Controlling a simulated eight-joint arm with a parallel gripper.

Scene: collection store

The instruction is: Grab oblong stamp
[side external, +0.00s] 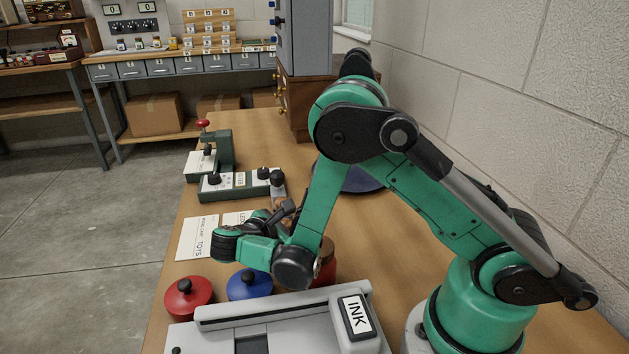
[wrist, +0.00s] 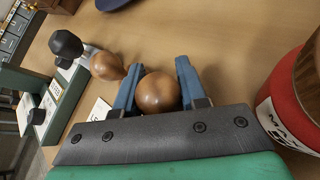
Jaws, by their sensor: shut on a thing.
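In the wrist view a round wooden knob (wrist: 158,95), the top of a stamp handle, sits between the blue fingers of my gripper (wrist: 159,74). The gripper is shut on this knob. The stamp's base is hidden below it, so I cannot see its shape or whether it touches the table. A second wooden knob (wrist: 106,66) stands just left of the fingers, apart from them. In the side external view my gripper (side external: 287,210) is low over the table, by the near right end of a green holder; my arm partly hides the held stamp.
The green holder (side external: 225,190) with black knobs stands beyond my gripper. White cards (side external: 197,238) lie left. A red lidded pot (side external: 187,296), a blue one (side external: 249,284) and a grey INK unit (side external: 290,325) stand nearer. A red labelled container (wrist: 290,105) is close on the right.

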